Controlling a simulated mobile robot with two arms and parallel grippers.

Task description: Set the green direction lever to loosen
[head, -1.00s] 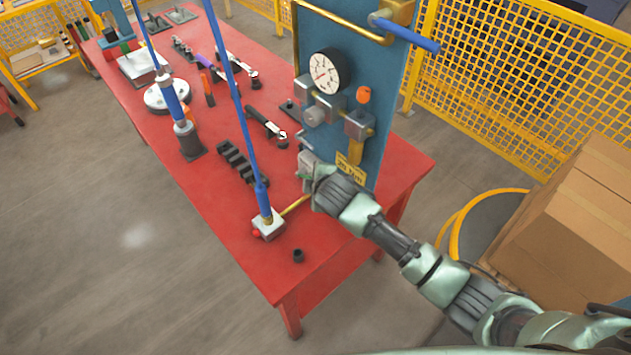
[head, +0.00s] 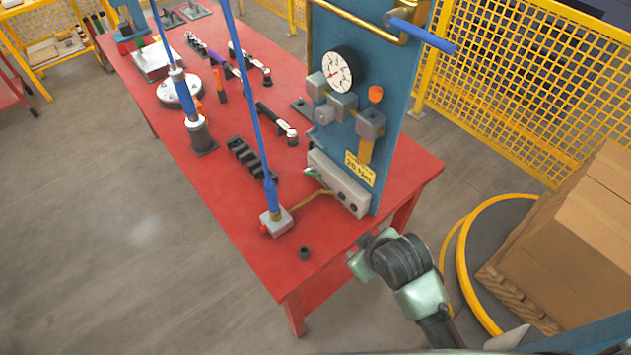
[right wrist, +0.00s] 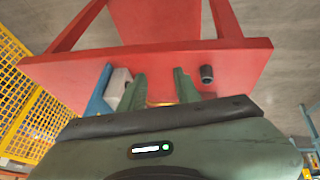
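A small green lever (head: 312,173) shows at the left end of a grey block (head: 338,184) at the foot of the blue panel (head: 397,130). Its exact setting is too small to read. My right gripper (head: 359,256) is below and to the right of the block, apart from it, by the table's near right edge. In the right wrist view its two green fingers (right wrist: 159,88) stand apart with nothing between them. My left gripper is not in view.
The red table (head: 235,200) carries a small dark cylinder (head: 305,253), a white block (head: 276,222) under a blue rod, and several tools. A pressure gauge (head: 337,69) is on the panel. Cardboard boxes (head: 570,240) stand right; yellow mesh fencing (head: 530,90) is behind.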

